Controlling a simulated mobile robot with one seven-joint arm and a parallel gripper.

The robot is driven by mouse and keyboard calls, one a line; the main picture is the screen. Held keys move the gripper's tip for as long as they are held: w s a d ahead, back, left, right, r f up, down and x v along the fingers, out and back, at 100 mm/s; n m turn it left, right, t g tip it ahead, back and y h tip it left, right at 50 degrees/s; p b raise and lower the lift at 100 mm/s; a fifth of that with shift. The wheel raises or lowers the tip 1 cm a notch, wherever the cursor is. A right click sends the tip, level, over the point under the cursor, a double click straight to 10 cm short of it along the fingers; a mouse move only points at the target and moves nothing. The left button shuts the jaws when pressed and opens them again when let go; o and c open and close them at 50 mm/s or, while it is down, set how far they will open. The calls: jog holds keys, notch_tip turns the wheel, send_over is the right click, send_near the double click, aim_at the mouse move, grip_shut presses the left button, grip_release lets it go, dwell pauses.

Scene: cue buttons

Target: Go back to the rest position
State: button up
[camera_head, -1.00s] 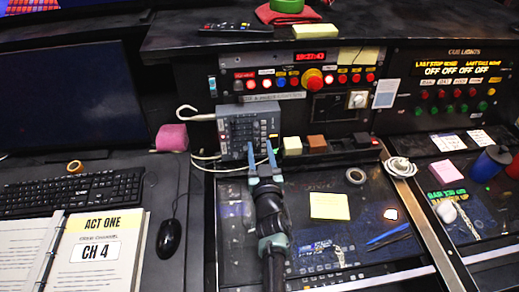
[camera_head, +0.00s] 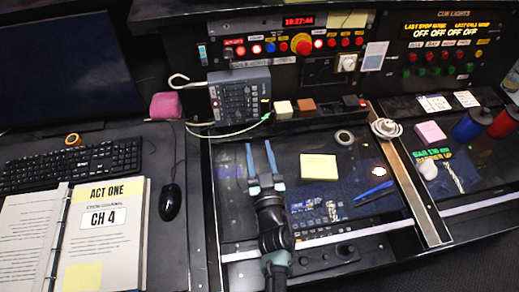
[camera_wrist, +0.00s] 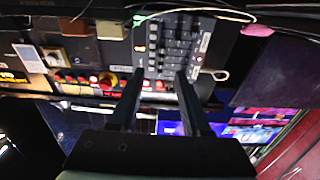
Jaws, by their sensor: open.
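My gripper (camera_head: 260,160) is at the end of my arm over the dark desk panel in the head view. Its two blue-grey fingers stand apart with nothing between them. It also shows in the wrist view (camera_wrist: 160,95), open and empty. The grey keypad box (camera_head: 240,97) with several buttons stands just beyond the fingertips, apart from them. It shows in the wrist view too (camera_wrist: 175,47).
The cue button panel (camera_head: 300,45) with lit red buttons is at the back. A yellow note (camera_head: 319,167), a tape roll (camera_head: 344,137) and a blue pen (camera_head: 374,191) lie right of my gripper. A mouse (camera_head: 170,201), keyboard (camera_head: 72,167) and binder (camera_head: 113,240) are left.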

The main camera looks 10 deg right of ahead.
jog(key=shift+s, duration=0.4)
